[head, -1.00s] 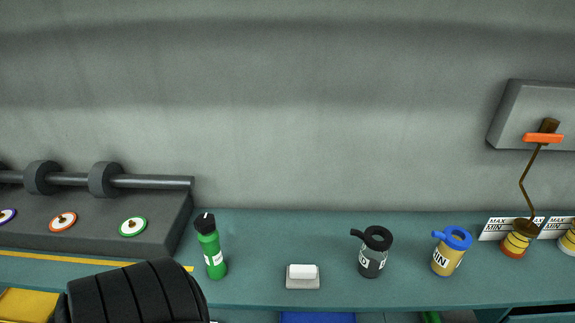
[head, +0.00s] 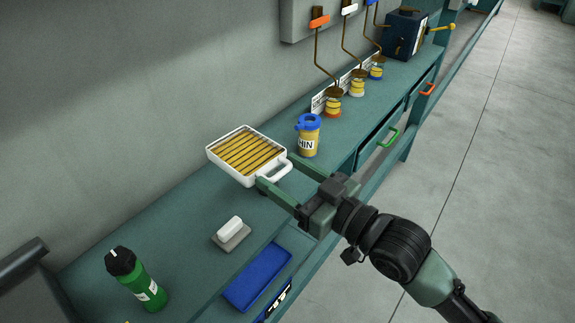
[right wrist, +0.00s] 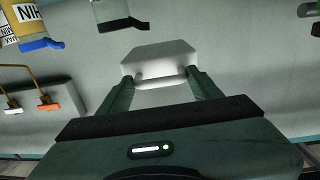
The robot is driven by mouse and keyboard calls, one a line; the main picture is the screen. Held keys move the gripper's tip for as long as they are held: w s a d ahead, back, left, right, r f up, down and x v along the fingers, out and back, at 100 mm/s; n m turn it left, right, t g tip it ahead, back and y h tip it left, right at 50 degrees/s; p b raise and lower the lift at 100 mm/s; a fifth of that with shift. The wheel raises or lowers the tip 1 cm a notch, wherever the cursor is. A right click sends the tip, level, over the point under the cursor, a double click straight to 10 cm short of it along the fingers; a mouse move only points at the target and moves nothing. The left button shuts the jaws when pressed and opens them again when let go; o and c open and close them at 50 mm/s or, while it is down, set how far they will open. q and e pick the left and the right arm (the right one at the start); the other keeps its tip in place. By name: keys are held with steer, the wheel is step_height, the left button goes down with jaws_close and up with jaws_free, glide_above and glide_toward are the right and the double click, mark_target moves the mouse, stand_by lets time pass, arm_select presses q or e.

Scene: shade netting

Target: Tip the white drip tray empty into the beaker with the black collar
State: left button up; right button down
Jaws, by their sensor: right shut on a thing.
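The white drip tray (head: 211,157) has a yellow inside crossed by dark slats. It looks roughly level over the bench in the head view, and its pale underside or end shows in the right wrist view (right wrist: 158,62). My right gripper (head: 277,171) is shut on the tray's loop handle. The beaker with the black collar shows in the right wrist view (right wrist: 108,10), upside down at the top edge and partly cut off; its black collar (right wrist: 123,25) is left of the tray. In the head view the tray seems to hide this beaker. My left gripper is out of view.
A yellow beaker with a blue collar (head: 308,138) stands just right of the tray. A green bottle (head: 146,287) and a white-topped block (head: 231,233) stand nearer on the bench. A blue bin (head: 257,277) sits below the bench edge.

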mark_target(288, 162)
steer(key=shift+w+f+n+g+y, duration=0.15)
steer(key=shift+w+n+g+y, duration=0.2)
steer(key=shift+w, duration=0.8)
steer(key=shift+w+d, duration=0.1)
steer(key=shift+w, duration=0.25)
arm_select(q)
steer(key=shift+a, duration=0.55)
arm_select(e)
steer(key=shift+d, duration=0.1)
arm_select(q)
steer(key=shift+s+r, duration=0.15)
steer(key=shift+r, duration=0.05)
arm_select(e)
steer(key=shift+m, duration=1.45)
arm_select(q)
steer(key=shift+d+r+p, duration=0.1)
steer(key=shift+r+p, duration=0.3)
steer(key=shift+p, duration=0.25)
arm_select(e)
steer(key=shift+w+f+m, duration=0.15)
steer(key=shift+m, duration=1.35)
